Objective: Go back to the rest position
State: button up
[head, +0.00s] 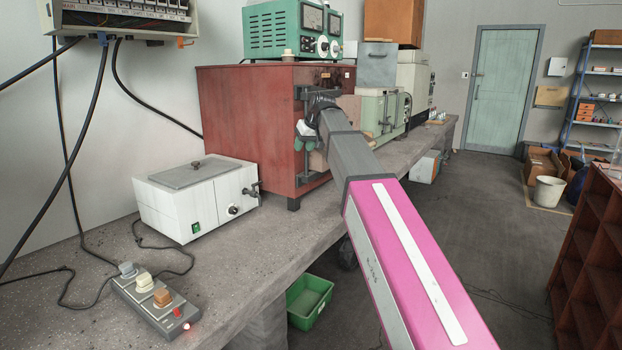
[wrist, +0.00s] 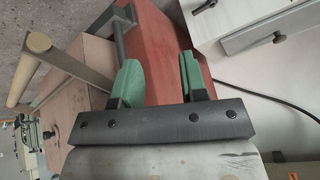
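My gripper (head: 307,146) is at the front of the red cabinet on the bench, at the end of my outstretched pink and grey arm. In the wrist view its two green finger pads (wrist: 160,78) stand apart, with a clear gap and nothing held between them. The red cabinet (head: 245,125) shows behind them, and its red side also appears in the wrist view (wrist: 160,50). A dark bar (wrist: 117,40) lies just beyond the left pad. I cannot tell whether a finger touches the cabinet. My arm hides part of its front.
A white box with a grey lid (head: 185,205) stands left of the cabinet. A power strip (head: 155,305) lies on the bench (head: 235,270) near the front. A green meter unit (head: 285,32) sits on the cabinet. A green bin (head: 309,300) is on the floor. A brown shelf (head: 592,260) stands right.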

jog(key=s+d+f+m+g+h, duration=0.1)
jog(key=s+d+f, duration=0.15)
jog(key=f, duration=0.55)
jog(key=s+d+f+m+h, duration=0.15)
jog(key=d+f, duration=0.25)
jog(key=f, duration=0.5)
jog(key=s+d+f+m+g, duration=0.1)
jog(key=s+d+f, duration=0.4)
jog(key=s+f, duration=0.3)
jog(key=s+d+f+m+g+h, duration=0.1)
jog(key=s+d+f, duration=0.4)
jog(key=s+f, duration=0.3)
jog(key=s+d+f+m+g+h, duration=0.1)
jog(key=s+d+f, duration=0.4)
jog(key=f, duration=0.9)
jog(key=s, duration=0.3)
jog(key=shift+s, duration=0.15)
jog(key=shift+f, duration=0.1)
